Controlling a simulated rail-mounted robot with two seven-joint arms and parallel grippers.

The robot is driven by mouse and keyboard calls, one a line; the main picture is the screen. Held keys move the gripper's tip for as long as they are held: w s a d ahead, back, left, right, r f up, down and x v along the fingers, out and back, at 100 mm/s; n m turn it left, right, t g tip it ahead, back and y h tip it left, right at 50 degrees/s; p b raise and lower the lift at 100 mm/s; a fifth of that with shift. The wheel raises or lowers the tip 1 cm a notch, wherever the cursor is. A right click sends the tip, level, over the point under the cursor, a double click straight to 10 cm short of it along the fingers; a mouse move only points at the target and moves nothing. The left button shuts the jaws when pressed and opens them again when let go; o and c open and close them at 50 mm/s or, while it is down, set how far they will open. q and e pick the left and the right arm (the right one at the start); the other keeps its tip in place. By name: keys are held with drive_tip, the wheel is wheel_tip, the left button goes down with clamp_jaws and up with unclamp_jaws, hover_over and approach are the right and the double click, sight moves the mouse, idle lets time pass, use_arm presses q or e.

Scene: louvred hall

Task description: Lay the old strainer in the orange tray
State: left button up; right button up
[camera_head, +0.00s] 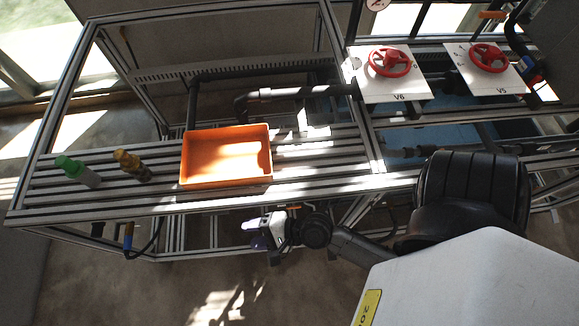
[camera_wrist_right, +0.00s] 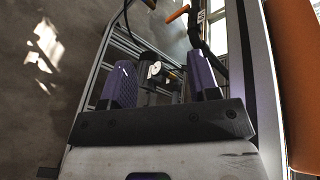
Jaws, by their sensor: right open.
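The orange tray (camera_head: 226,184) stands on the slatted bench and looks empty. To its left are two small bottle-shaped parts: a brown and yellow one (camera_head: 132,166), and one with a green cap and pale body (camera_head: 78,171). I cannot tell for sure which is the old strainer; the brown one looks dirtier. My right gripper (camera_head: 252,234) is open and empty, low in front of the bench's front edge, below the tray in the picture, apart from both parts. Its purple fingers stand apart in the right wrist view (camera_wrist_right: 160,84). My left gripper is not in view.
Two red handwheels (camera_head: 390,62) (camera_head: 489,58) sit on white plates marked V6 and V5 at the right. Dark pipes (camera_head: 300,91) run behind the tray. A black hose (camera_head: 155,240) hangs below the bench's front rail. The slats between parts and tray are free.

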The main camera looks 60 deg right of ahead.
drive_tip(key=w+d+f+m+t+h+b, duration=0.2)
drive_tip(key=w+d+f+m+h+b, duration=0.3)
drive_tip(key=d+f+m+h+b, duration=0.4)
drive_tip(key=w+d+f+m+t+h+b, duration=0.2)
drive_tip(key=w+d+f+m+h+b, duration=0.4)
drive_tip(key=d+m+b, duration=0.4)
drive_tip(key=s+d+f+m+g+h+b, duration=0.1)
drive_tip(key=d+f+m+g+b, duration=0.3)
drive_tip(key=f, duration=0.4)
drive_tip(key=s+d+f+m+g+b, duration=0.2)
drive_tip(key=f+m+g+b, duration=0.3)
drive_tip(key=f, duration=0.3)
drive_tip(key=s+d+f+m+g+h+b, duration=0.1)
drive_tip(key=d+f+m+g+b, duration=0.25)
drive_tip(key=f+m+g, duration=0.35)
use_arm(q)
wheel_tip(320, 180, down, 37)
drive_tip(key=b, duration=0.3)
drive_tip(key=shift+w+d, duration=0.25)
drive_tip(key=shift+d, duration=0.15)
use_arm(e)
drive_tip(key=shift+w+d+f+n+t, duration=0.2)
drive_tip(key=shift+d+f+n, duration=0.15)
drive_tip(key=shift+d+f, duration=0.85)
drive_tip(key=shift+w+d+f+n+t, duration=0.15)
drive_tip(key=shift+d+f+n, duration=0.15)
drive_tip(key=shift+d+f, duration=0.9)
drive_tip(key=shift+w+d+f+n+t, duration=0.1)
drive_tip(key=shift+w+d+f+n, duration=0.2)
drive_tip(key=shift+d+f, duration=0.9)
